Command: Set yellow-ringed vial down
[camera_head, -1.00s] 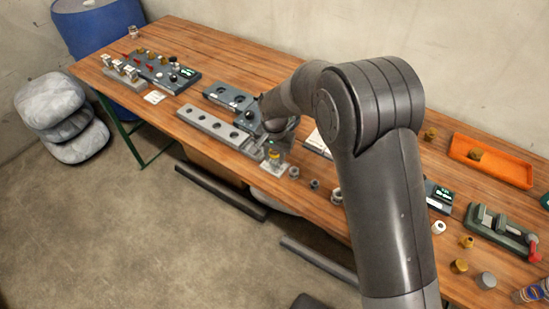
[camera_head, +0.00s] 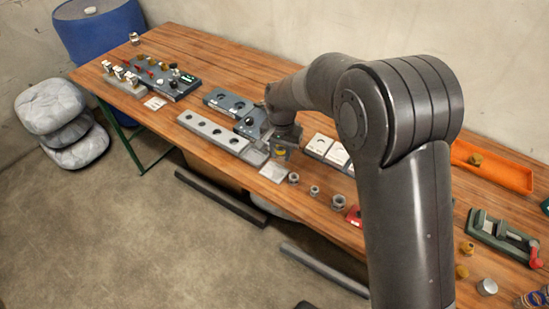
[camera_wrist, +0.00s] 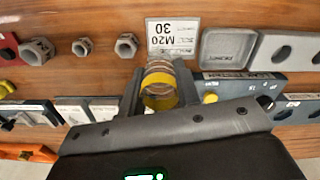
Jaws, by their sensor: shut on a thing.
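The yellow-ringed vial (camera_wrist: 161,84), a clear glass cylinder with a yellow band, is between the fingers of my gripper (camera_wrist: 160,98) in the wrist view. In the head view my gripper (camera_head: 281,146) points down at the front part of the bench, and the vial's yellow ring (camera_head: 280,153) shows below it. A pale label plate marked M20 30 (camera_wrist: 172,37) lies just beyond the vial; it also shows in the head view (camera_head: 273,172). I cannot tell whether the vial's base touches anything.
Hex nuts (camera_wrist: 126,45) lie left of the plate in the wrist view. A shallow grey tray (camera_wrist: 228,61) and a holed grey block (camera_head: 213,131) are close on the other side. White-topped blocks (camera_head: 318,146) stand behind the nuts. The bench's front edge is near.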

